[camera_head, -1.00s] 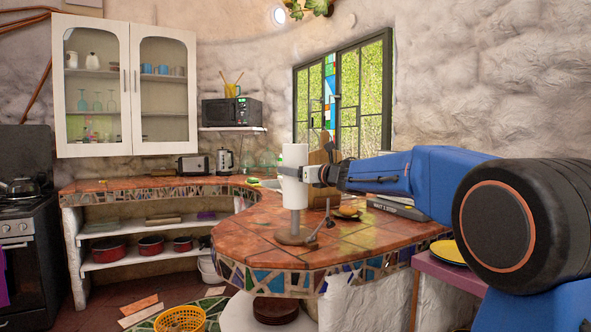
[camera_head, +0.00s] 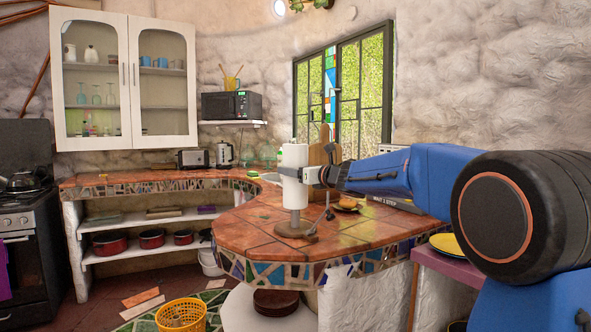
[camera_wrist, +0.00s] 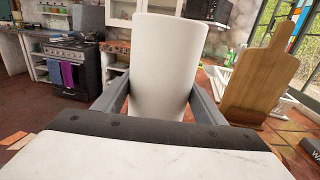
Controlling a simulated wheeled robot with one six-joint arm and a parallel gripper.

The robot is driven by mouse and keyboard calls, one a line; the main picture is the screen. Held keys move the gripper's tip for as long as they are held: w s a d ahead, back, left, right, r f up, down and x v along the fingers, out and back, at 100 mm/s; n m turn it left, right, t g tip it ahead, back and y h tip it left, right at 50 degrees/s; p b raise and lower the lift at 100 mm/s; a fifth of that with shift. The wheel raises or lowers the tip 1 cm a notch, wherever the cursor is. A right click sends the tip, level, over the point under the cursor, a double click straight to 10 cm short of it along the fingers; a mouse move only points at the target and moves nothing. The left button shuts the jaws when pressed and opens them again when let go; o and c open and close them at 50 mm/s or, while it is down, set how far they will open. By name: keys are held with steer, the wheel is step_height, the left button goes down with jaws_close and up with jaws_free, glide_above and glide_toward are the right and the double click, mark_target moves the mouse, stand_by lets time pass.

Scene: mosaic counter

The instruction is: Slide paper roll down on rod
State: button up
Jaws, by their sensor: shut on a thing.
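A white paper roll (camera_head: 294,178) stands upright on a rod with a round wooden base (camera_head: 295,231) on the tiled counter. A short stretch of rod (camera_head: 295,216) shows between the roll's lower end and the base. My gripper (camera_head: 304,174) comes in from the right and is shut on the roll at about mid-height. In the wrist view the roll (camera_wrist: 165,60) stands between my two fingers, one on each side. The rod's top is hidden inside the roll.
The mosaic counter (camera_head: 262,232) has clear tiles left of the holder. A wooden cutting board (camera_head: 318,160) stands behind the roll and also shows in the wrist view (camera_wrist: 262,80). A bread item on a plate (camera_head: 347,204) lies to the right.

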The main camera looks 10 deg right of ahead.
steer(key=shift+f, duration=0.15)
steer(key=o, duration=1.2)
steer(key=v, duration=1.7)
steer(key=shift+s, duration=0.25)
steer(key=shift+d, duration=0.1)
